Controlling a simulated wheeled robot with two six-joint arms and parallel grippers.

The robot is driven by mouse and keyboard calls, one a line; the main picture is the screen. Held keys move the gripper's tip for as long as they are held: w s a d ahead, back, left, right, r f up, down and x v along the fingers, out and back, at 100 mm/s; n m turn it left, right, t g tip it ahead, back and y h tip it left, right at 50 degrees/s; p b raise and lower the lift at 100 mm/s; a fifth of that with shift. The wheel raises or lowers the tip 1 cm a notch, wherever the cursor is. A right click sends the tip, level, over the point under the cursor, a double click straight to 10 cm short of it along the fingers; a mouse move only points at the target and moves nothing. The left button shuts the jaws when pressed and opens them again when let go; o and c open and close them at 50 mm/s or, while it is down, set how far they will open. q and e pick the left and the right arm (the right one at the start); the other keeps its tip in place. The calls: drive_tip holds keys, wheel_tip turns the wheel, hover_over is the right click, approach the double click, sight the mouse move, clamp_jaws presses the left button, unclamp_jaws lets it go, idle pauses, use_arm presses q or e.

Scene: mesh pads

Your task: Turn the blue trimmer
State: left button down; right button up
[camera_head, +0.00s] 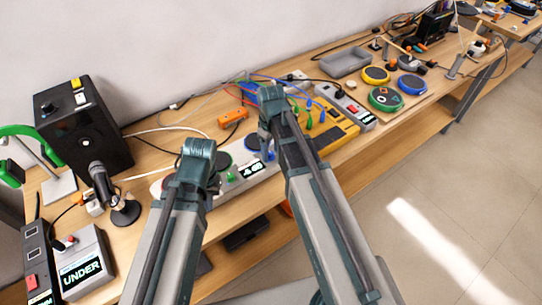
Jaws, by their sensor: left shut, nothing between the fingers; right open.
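A long pale device (232,184) with a lit display (251,171) and dark green round parts lies on the bench between my arms. A blue part (254,141), which looks like the blue trimmer, shows at its right end, partly hidden by my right arm. My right gripper (266,135) is over that end, close to the blue part; it is open, and I cannot tell whether it touches. My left gripper (212,181) is shut and empty over the device's left part. Both sets of fingertips are mostly hidden by my wrists.
A black box (83,124) and a grey unit reading UNDER (80,262) stand at left. An orange block (233,117), a yellow tray (335,130), a grey bin (345,62) and round coloured pads (384,98) lie behind and right. Cables cross the bench.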

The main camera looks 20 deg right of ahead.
clamp_jaws()
idle(0.3)
drive_tip(key=shift+m, duration=0.3)
drive_tip(key=shift+m, duration=3)
unclamp_jaws()
